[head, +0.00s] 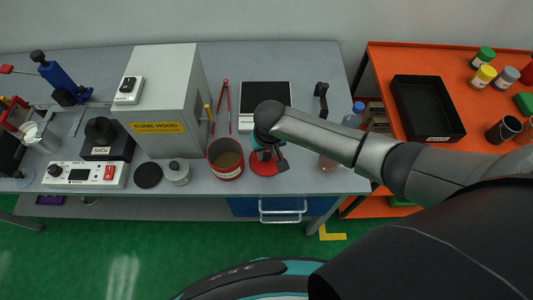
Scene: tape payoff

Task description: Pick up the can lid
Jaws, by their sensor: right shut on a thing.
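A red round lid (264,169), which I take for the can lid, is at the front of the grey bench. My right gripper (269,158) is over it, shut on it and partly hiding it. I cannot tell whether the lid is lifted off the bench. An open red can (226,160) with brown contents stands just left of the lid. My left gripper is not in view.
A grey fume hood (165,100) stands behind and left of the can. A black disc (148,175) and a small pale jar (177,172) are to the left. Red tongs (226,105) and a scale-like plate (264,95) lie behind. An orange table (385,70) is at right.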

